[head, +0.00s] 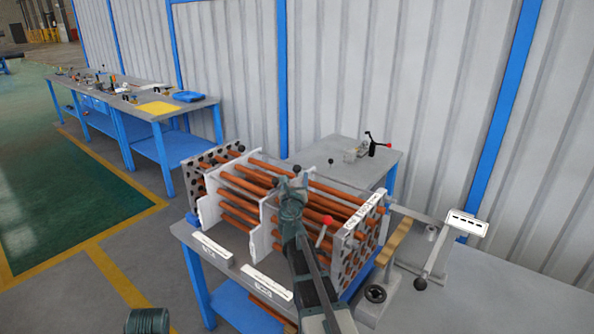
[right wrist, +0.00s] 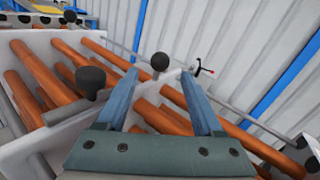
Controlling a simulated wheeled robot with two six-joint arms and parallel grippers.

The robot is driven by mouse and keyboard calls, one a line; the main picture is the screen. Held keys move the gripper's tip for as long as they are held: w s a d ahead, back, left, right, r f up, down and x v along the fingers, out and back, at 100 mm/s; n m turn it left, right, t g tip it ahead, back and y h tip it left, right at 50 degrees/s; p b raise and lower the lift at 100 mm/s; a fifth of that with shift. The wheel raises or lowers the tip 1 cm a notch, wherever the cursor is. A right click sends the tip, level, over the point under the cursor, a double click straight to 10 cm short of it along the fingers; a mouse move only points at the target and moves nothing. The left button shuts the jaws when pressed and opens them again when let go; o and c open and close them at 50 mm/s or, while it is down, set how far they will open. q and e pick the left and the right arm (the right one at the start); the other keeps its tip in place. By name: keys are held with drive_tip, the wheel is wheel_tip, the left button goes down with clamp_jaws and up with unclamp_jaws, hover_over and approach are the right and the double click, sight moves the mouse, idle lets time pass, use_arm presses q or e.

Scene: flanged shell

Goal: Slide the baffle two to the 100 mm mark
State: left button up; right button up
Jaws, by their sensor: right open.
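A rack of copper-coloured tubes (head: 240,187) runs through upright white plates on the table. One plate (head: 210,210) stands near the left end and another, the middle plate (head: 262,240), stands below my right gripper (head: 290,188); I cannot read which is baffle two. In the right wrist view my right gripper (right wrist: 160,85) is open, its two blue-grey fingers spread over the middle plate (right wrist: 45,145). A black ball knob (right wrist: 160,61) shows between the fingertips; contact cannot be told. Another dark knob (right wrist: 90,80) is left of the fingers. My left gripper is not in view.
A perforated end plate (head: 197,185) closes the left end; a labelled one (head: 362,222) stands at the right. A red-knobbed lever (head: 325,232) is close to my right arm. Two white label strips (head: 212,246) lie along the front edge.

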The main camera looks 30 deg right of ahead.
sight(297, 171)
drive_tip(key=x, duration=0.7)
clamp_jaws()
idle(1.2)
